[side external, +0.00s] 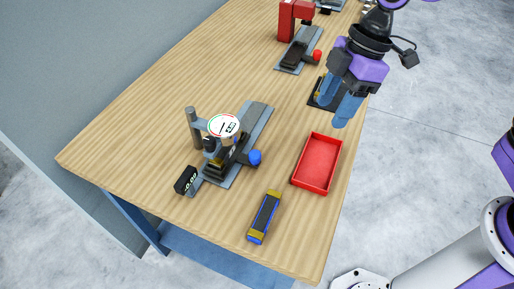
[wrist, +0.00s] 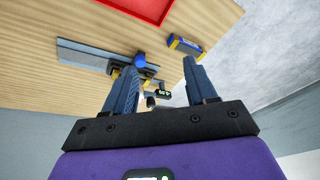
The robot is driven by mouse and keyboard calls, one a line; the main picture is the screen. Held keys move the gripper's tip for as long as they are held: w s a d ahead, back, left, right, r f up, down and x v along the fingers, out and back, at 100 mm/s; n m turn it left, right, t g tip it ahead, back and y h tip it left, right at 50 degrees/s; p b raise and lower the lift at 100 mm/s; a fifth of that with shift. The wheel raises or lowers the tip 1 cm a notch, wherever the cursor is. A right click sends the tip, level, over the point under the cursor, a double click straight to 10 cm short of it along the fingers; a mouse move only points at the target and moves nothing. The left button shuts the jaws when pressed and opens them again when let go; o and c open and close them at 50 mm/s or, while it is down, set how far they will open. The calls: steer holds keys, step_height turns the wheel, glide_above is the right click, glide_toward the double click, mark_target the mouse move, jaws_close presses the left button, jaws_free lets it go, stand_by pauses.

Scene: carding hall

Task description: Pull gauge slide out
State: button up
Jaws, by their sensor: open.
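A gauge fixture with a round white dial (side external: 223,125) stands on a grey rail (side external: 258,115) at the left-middle of the table in the side view. A dark slide on it has a blue knob (side external: 255,157) on its right side. In the wrist view the blue knob (wrist: 139,61) and rail (wrist: 85,52) show beyond my fingers; the left finger partly hides the fixture. My gripper (side external: 338,107) is open and empty, above the table's right edge, beyond the red tray and well apart from the knob. Its fingers also show in the wrist view (wrist: 160,64).
A red tray (side external: 317,163) lies right of the fixture. A blue-and-yellow block (side external: 264,216) lies near the front edge. A small black readout (side external: 186,180) sits at the rail's near end. A similar fixture with a red knob (side external: 317,55) stands farther back. Bare table lies between.

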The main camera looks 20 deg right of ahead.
steer(key=n+y, duration=0.1)
glide_toward(255, 154)
steer(key=x, duration=0.8)
steer(key=shift+a+f, duration=0.1)
steer(key=shift+f, duration=0.3)
